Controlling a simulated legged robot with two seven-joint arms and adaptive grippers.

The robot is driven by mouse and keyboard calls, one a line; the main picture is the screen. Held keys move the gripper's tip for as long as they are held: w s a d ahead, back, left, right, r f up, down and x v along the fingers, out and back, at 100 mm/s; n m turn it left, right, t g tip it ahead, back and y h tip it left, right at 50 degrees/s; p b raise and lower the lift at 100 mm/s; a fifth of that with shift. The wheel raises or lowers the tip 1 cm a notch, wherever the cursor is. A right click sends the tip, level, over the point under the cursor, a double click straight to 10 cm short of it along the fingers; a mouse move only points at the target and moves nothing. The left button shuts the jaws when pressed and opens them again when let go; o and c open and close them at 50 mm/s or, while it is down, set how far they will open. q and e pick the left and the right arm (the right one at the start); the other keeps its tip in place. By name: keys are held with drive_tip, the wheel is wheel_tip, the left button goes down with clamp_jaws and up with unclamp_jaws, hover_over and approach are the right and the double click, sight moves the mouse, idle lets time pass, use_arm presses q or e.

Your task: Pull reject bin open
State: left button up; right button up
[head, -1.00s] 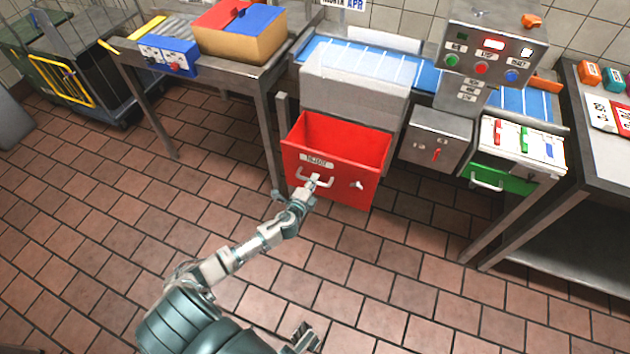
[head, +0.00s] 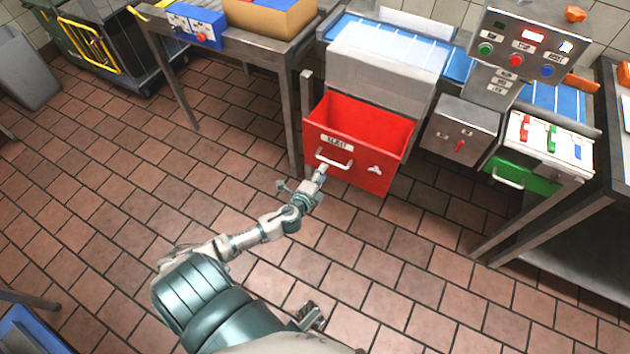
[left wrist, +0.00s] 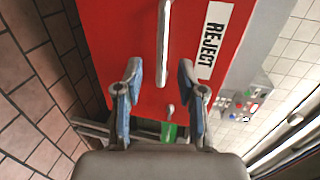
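The red reject bin (head: 350,165) stands out below the conveyor chute, with its open top and empty-looking inside showing. Its pale bar handle (head: 334,160) is on the front, under a REJECT label. My left gripper (head: 322,170) is just below and in front of the handle. In the left wrist view, the gripper (left wrist: 160,68) has its two fingers spread with nothing gripped. The handle (left wrist: 165,40) lies ahead, in line with the gap between the fingers, seemingly apart from them. A dark part, probably my right gripper (head: 311,317), shows at the bottom; its fingers are unclear.
A metal table (head: 265,45) with a cardboard box stands left of the bin. A grey box with a red switch (head: 462,132) and a green drawer (head: 520,177) are to the right. The tiled floor (head: 400,270) in front of the bin is clear.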

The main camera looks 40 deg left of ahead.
use_arm(q)
drive_tip(key=s, duration=0.5)
drive_tip(key=shift+r, duration=0.35)
use_arm(e)
drive_tip(key=shift+a, duration=0.35)
use_arm(q)
drive_tip(key=shift+d, duration=0.25)
use_arm(e)
drive_tip(key=shift+d, duration=0.2)
